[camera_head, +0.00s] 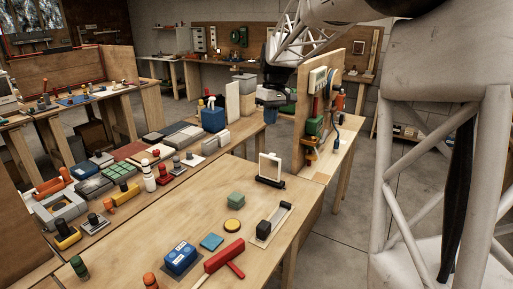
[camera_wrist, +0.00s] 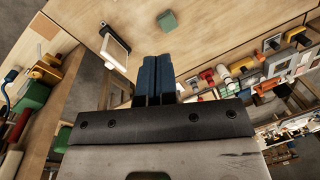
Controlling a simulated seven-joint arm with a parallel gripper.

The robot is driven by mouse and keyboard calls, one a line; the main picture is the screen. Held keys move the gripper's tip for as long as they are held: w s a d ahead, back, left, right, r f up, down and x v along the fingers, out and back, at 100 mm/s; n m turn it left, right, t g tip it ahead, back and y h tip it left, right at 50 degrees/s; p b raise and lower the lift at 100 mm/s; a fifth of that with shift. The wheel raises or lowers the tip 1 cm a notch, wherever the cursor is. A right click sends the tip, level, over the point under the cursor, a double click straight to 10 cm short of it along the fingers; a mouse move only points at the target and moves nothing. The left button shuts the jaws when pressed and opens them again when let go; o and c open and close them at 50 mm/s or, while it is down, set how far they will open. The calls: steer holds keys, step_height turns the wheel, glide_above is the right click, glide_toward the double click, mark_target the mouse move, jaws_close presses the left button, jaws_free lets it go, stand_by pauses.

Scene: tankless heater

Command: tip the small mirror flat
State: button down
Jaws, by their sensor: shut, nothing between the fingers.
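The small mirror (camera_head: 270,168) stands upright in a dark base near the far right corner of the wooden table, its pale face framed in white. The mirror also shows in the wrist view (camera_wrist: 113,48), left of and beyond my fingers. My gripper (camera_head: 270,115) hangs above and behind the mirror in the head view, apart from it. In the wrist view my gripper (camera_wrist: 153,60) has its two blue fingers together with nothing between them.
A board (camera_head: 318,90) with mounted tools stands close right of my gripper. A green block (camera_head: 236,200), a yellow disc (camera_head: 232,226), a black slider on a pale track (camera_head: 270,224) and a red T-shaped tool (camera_head: 224,257) lie nearer on the table. Bare tabletop lies left of the mirror.

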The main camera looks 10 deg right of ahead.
steer(key=w+d+f+n, duration=0.1)
steer(key=w+d+f, duration=0.2)
steer(key=w, duration=0.6)
steer(key=w+d+f+n+g+y, duration=0.1)
steer(key=w+d+f, duration=0.2)
steer(key=w+f, duration=0.4)
steer(key=w+d+f+n+g, duration=0.1)
steer(key=w+f, duration=0.5)
steer(key=w, duration=0.6)
steer(key=shift+w+d+n+y, duration=0.25)
steer(key=shift+d+n+y, duration=0.25)
steer(key=shift+d, duration=0.5)
steer(key=shift+f, duration=0.25)
steer(key=x, duration=0.9)
steer(key=shift+s+f, duration=0.3)
steer(key=shift+f, duration=0.05)
steer(key=shift+s+a, duration=0.1)
steer(key=shift+a, duration=0.05)
steer(key=shift+s+a+r+h, duration=0.1)
steer(key=shift+s+a+h, duration=0.15)
steer(key=shift+h, duration=0.15)
